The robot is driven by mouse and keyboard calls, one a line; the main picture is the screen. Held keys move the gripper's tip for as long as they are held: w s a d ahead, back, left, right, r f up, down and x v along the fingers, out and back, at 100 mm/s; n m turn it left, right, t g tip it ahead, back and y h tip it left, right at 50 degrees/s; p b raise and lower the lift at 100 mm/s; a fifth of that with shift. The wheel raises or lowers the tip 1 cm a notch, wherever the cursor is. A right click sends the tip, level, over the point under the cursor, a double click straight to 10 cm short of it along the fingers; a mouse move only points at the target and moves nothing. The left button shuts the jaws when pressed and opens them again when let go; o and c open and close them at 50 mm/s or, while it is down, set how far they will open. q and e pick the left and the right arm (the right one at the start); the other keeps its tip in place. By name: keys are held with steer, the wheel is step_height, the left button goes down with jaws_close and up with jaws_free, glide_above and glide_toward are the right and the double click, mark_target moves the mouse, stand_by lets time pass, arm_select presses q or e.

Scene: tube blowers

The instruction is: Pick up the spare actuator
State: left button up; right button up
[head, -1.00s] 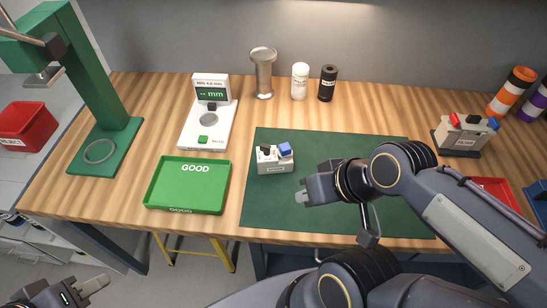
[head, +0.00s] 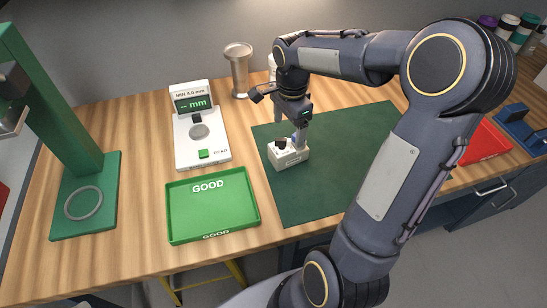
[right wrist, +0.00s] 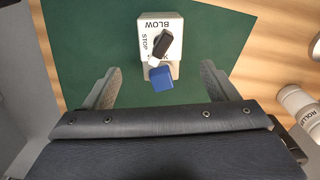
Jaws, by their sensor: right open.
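A small white box (head: 288,156) with a black knob and a blue part on top stands on the green mat; I take it for the actuator. In the right wrist view the box (right wrist: 174,28) shows the words BLOW and STOP, a black lever (right wrist: 162,43) and a blue block (right wrist: 161,79). My right gripper (head: 300,138) points down just over the box, at its blue end. In the right wrist view its two fingers (right wrist: 160,70) are spread apart, with the blue block between them and a gap on each side. My left gripper is out of view.
The green mat (head: 345,160) is otherwise clear. A green GOOD tray (head: 213,208), a white gauge (head: 200,140) and a green press stand (head: 85,195) are to the left. A metal cup (head: 238,70) stands behind. A red tray (head: 485,140) and blue holder (head: 520,128) are at right.

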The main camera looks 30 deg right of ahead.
mark_target(288, 145)
steer(key=shift+w+d+f+m, duration=0.2)
steer(key=shift+f+m, duration=0.1)
steer(key=shift+f, duration=0.5)
step_height(288, 145, down, 7)
steer(key=shift+s+r+p, duration=0.1)
steer(key=shift+p, duration=0.55)
steer(key=c, duration=1.5)
steer(key=shift+o, duration=0.2)
steer(key=shift+r, duration=0.1)
